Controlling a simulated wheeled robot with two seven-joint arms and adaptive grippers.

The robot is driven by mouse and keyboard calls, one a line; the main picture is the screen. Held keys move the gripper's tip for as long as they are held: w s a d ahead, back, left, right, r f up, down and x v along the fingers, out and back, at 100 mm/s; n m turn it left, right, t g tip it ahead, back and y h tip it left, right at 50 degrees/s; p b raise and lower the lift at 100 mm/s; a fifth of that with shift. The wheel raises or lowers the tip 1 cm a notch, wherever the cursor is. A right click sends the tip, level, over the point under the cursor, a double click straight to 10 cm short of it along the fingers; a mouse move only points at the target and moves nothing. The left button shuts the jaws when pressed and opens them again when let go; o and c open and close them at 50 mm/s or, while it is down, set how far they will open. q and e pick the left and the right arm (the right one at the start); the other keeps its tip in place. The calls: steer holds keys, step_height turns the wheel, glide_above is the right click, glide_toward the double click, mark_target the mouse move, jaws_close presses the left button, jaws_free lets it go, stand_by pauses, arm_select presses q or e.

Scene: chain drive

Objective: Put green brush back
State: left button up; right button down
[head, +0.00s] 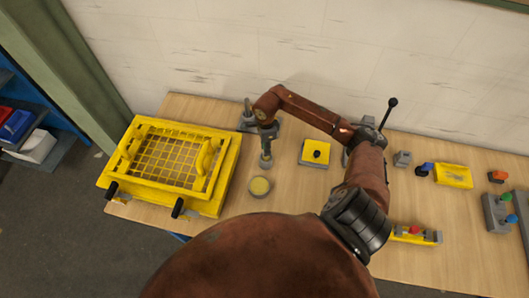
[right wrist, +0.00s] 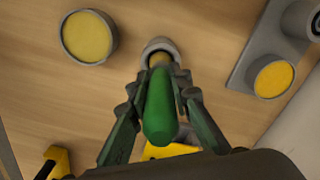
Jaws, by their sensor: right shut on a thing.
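The green brush (right wrist: 160,108) is between the fingers of my right gripper (right wrist: 158,92) in the right wrist view, with its rounded handle end towards the camera. My right gripper (head: 267,133) is shut on it. The brush's far end lines up with a small round grey holder (right wrist: 160,45); a yellowish part shows at the holder's mouth. I cannot tell how deep it sits in it. In the head view the grey holder (head: 266,160) stands just below the gripper, and the brush is too small to make out. My left gripper is not in view.
A round pot with a yellow top (head: 260,187) stands close to the holder; it also shows in the right wrist view (right wrist: 88,37). A yellow mesh tray (head: 228,175) is at left. A yellow block with a black knob (head: 314,153) is at right. The wall is behind.

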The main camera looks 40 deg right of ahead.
steer(key=shift+w+f, duration=0.1)
steer(key=shift+f, duration=0.25)
step_height(320, 180, down, 3)
steer(key=shift+a+r, duration=0.1)
steer(key=shift+f, duration=0.4)
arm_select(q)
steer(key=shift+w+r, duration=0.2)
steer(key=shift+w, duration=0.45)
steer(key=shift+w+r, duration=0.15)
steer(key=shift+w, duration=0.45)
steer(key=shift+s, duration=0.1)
arm_select(e)
steer(key=shift+f, duration=0.15)
steer(key=c, duration=1.8)
jaws_free()
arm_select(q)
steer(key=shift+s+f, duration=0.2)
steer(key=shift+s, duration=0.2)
arm_select(e)
steer(key=shift+o, duration=0.2)
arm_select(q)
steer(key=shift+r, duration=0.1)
